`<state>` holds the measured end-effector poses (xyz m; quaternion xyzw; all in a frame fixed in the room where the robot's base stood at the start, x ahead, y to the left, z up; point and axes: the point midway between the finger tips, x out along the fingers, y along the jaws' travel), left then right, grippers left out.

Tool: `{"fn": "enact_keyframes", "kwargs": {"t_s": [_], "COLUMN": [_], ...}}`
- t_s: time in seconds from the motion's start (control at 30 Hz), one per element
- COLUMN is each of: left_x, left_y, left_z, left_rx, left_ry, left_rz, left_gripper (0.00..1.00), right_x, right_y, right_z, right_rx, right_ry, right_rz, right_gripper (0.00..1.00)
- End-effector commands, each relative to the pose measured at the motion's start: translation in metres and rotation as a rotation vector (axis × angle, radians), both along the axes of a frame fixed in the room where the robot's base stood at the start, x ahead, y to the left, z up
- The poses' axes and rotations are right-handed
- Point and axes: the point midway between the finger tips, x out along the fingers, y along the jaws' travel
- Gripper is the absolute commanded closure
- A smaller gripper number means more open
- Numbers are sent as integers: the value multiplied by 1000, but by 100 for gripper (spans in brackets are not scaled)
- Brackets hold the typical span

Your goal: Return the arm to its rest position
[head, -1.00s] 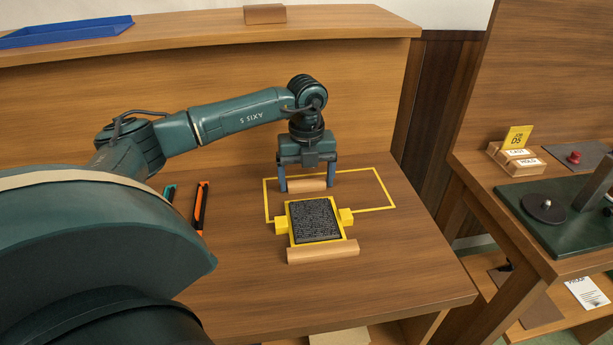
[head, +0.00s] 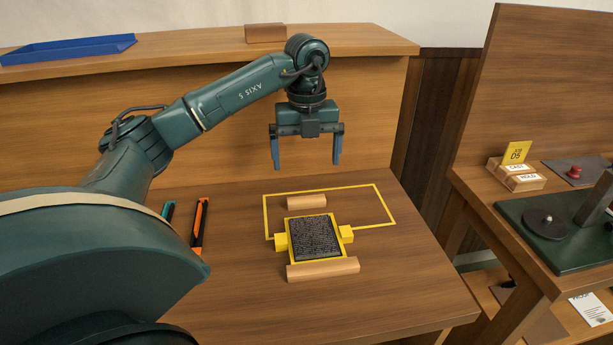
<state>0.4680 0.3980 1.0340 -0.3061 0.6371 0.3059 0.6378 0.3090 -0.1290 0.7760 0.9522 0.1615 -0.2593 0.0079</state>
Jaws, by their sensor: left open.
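My left arm comes in from the left, dark green, with its gripper (head: 307,165) hanging fingers down. The gripper is open and empty, above the back part of the wooden bench (head: 400,290). Below it and slightly nearer lies a yellow-framed plate of dark type (head: 315,238) with a yellow tab on each side. One wooden block (head: 306,202) lies behind the plate and another wooden block (head: 323,269) lies in front of it. The gripper is clear of all of these. My right gripper is not in view.
A yellow outline (head: 383,205) is marked on the bench around the back block. Orange (head: 200,225) and teal (head: 168,211) tools lie to the left, near my arm. A blue tray (head: 70,50) and a block (head: 265,33) sit on the back shelf. Another bench (head: 490,195) stands right.

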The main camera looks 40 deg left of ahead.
Motion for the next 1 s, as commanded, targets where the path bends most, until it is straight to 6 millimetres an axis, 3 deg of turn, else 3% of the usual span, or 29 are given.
{"fn": "enact_keyframes", "kwargs": {"t_s": [0.23,1.0], "left_x": [0,0], "left_y": [0,0], "left_z": [22,22], "left_rx": [1,1], "left_ry": [1,1], "left_rz": [1,1], "left_gripper": [2,2], "right_x": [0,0], "right_y": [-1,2], "right_z": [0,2], "right_rx": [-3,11], "right_ry": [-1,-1], "right_rz": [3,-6], "right_gripper": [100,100]}}
